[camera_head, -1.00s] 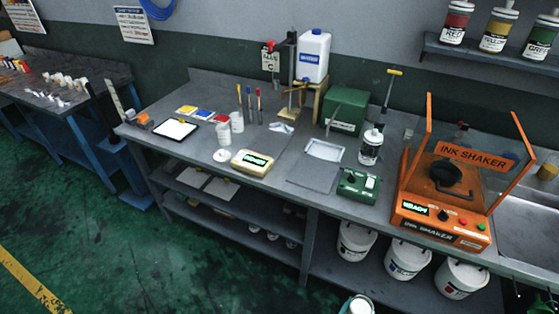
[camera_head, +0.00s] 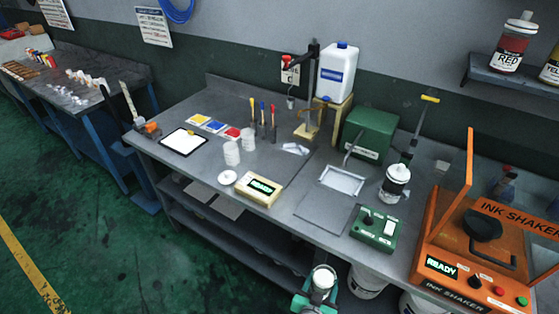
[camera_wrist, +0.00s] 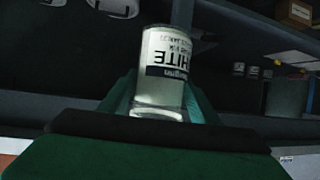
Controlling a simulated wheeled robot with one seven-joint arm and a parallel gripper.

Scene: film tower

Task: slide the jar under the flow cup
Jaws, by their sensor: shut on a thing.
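A white jar (camera_head: 323,279) is held in my gripper (camera_head: 321,284), low in front of the bench's front edge and below the bench top. In the wrist view the jar (camera_wrist: 165,70) shows a label reading "WHITE" upside down, between the two green fingers of my gripper (camera_wrist: 160,100). What looks like the flow cup (camera_head: 291,103) is a small grey cup hanging beside a dark stand (camera_head: 313,85) at the back of the bench. The stand has a tan base (camera_head: 306,131). The jar is well apart from the cup.
The grey bench top (camera_head: 300,168) has free room in front of the stand. An orange ink shaker (camera_head: 470,250) is at right.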

